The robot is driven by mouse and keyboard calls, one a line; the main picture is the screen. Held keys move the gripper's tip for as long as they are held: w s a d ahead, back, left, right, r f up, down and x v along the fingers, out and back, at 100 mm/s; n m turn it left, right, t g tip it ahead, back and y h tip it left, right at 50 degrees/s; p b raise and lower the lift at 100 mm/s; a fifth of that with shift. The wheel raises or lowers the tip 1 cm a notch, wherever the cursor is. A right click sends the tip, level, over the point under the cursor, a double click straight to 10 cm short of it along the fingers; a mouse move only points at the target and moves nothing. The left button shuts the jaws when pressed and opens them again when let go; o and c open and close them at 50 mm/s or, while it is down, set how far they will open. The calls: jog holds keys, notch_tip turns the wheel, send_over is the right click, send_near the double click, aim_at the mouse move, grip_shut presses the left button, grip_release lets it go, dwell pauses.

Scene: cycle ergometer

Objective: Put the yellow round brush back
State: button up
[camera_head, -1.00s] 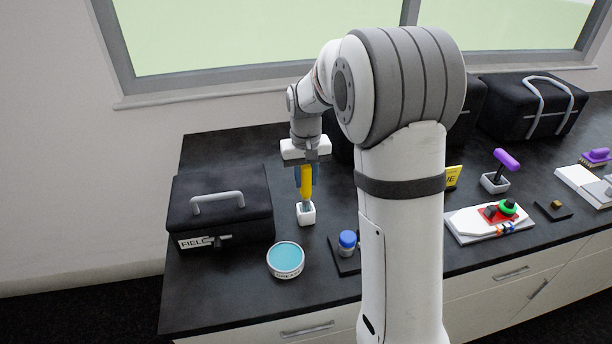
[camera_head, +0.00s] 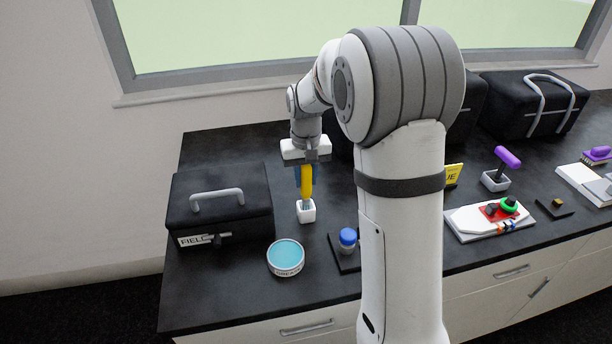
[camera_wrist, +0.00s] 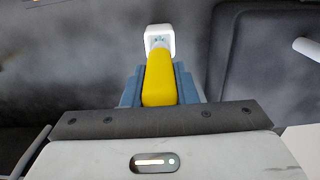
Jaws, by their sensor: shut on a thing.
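The yellow round brush (camera_head: 307,182) is upright in my gripper (camera_head: 304,178), which is shut on its yellow handle. Its lower end is at the opening of a small white holder (camera_head: 306,213) on the dark counter; how deep it sits inside is hard to tell. In the wrist view the yellow handle (camera_wrist: 160,78) lies between the blue-grey fingers of my gripper (camera_wrist: 161,86). The white holder (camera_wrist: 160,36) shows just beyond the handle, with the brush end over or in its opening.
A black case (camera_head: 220,205) with a grey handle stands left of the holder. A teal-topped round tin (camera_head: 286,258) and a blue-capped item (camera_head: 347,240) are in front. A purple-handled tool (camera_head: 506,160) in a holder stands to the right. Dark bags line the back.

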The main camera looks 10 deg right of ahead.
jog(key=shift+f+b, duration=0.95)
jog(key=shift+f, duration=0.45)
dwell(1.8)
jog(key=o, duration=1.1)
jog(key=shift+o, duration=0.5)
jog(key=o, duration=0.5)
jog(key=shift+c, duration=0.2)
notch_tip(320, 180, up, 8)
jog(key=shift+f+b, duration=0.1)
jog(key=shift+b, duration=0.25)
